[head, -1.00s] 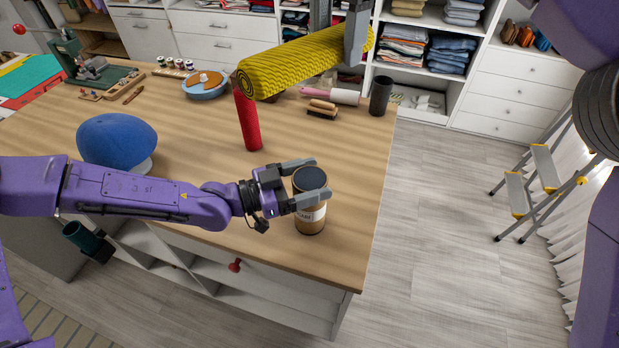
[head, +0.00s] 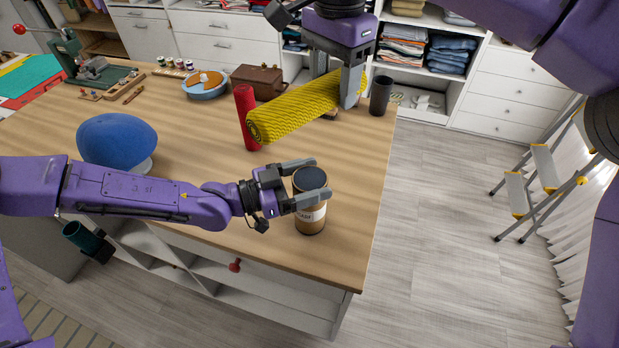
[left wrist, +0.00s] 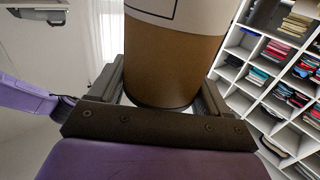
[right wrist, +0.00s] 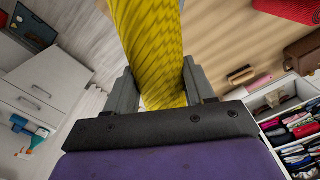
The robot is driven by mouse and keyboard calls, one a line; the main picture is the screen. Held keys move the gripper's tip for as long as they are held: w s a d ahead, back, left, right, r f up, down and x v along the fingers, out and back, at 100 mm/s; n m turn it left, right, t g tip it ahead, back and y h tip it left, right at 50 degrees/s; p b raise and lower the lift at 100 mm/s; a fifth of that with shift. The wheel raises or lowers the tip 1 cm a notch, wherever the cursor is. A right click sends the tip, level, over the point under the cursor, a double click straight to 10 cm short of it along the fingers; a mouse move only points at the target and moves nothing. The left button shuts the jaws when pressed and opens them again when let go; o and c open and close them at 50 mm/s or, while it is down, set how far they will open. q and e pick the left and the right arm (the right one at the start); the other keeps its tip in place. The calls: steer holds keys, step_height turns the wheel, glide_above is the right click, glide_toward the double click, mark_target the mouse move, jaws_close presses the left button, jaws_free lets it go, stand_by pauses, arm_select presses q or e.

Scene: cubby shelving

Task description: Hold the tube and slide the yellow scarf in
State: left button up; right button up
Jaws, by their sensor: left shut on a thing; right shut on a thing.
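The tube (head: 310,214) is a brown cardboard cylinder with a dark top end and a pale label, upright at the table's right front. My left gripper (head: 308,183) is shut around its upper part; the tube also fills the left wrist view (left wrist: 172,65). The yellow scarf (head: 300,108) is a rolled, ribbed cylinder, held tilted with its spiral end toward the lower left. My right gripper (head: 352,85) is shut on its far end, behind and above the tube. The scarf also shows between the fingers in the right wrist view (right wrist: 150,45).
A red roll (head: 247,118) stands just left of the scarf's near end. A blue rounded form (head: 117,141) is at left. A brown case (head: 257,81), a blue bowl (head: 206,88) and a black cup (head: 380,96) stand farther back. Table around the tube is clear.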

steer(key=shift+f, duration=1.05)
steer(key=o, duration=1.2)
step_height(320, 180, up, 12)
steer(key=shift+r, duration=0.1)
